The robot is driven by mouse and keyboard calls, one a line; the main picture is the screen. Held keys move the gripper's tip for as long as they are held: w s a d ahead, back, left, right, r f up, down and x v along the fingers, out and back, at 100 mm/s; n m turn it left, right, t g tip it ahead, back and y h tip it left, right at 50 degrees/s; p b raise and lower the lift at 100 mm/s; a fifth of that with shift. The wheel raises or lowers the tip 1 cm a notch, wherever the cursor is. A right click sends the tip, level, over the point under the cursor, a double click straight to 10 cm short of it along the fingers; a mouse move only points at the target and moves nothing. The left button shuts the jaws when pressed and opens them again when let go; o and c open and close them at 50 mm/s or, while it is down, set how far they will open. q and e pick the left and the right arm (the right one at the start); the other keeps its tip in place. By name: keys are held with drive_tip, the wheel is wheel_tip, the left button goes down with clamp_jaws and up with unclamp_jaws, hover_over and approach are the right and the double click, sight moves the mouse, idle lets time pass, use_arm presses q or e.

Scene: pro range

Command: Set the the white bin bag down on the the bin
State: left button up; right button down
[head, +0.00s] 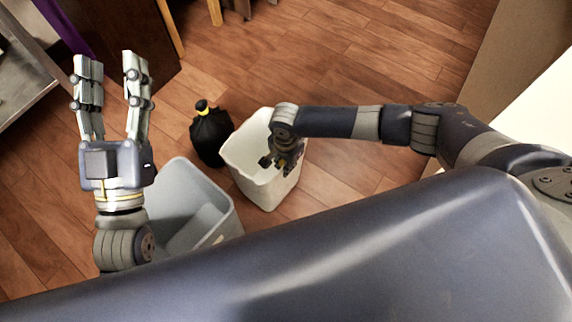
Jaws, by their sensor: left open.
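A white, open-topped bin (250,183) stands on the floor near the middle. A grey, open-topped bin (180,203) stands to its left, partly hidden by my body and left wrist. I cannot make out a separate white bin bag. My left gripper (108,62) is open and empty at the left, its two fingers apart and pointing up the picture. My right arm reaches in from the right. Its gripper (277,164) points down over the mouth of the white bin; its fingers are small and dark, and I cannot tell whether they hold anything.
A black bag with a yellow tie (210,136) stands on the floor just behind the two bins. A dark cabinet (125,35) and a grey counter edge (22,75) are at the upper left. The wooden floor (350,60) is clear at the top middle and right.

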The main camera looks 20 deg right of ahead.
use_arm(q)
drive_tip(key=shift+w+f+g, duration=0.25)
drive_tip(key=shift+f+g, duration=0.05)
drive_tip(key=shift+f, duration=0.2)
drive_tip(key=shift+w+f+g, duration=0.25)
drive_tip(key=shift+f+g, duration=0.05)
drive_tip(key=shift+f, duration=0.15)
use_arm(e)
drive_tip(key=shift+f, duration=0.15)
drive_tip(key=c, duration=1.7)
unclamp_jaws()
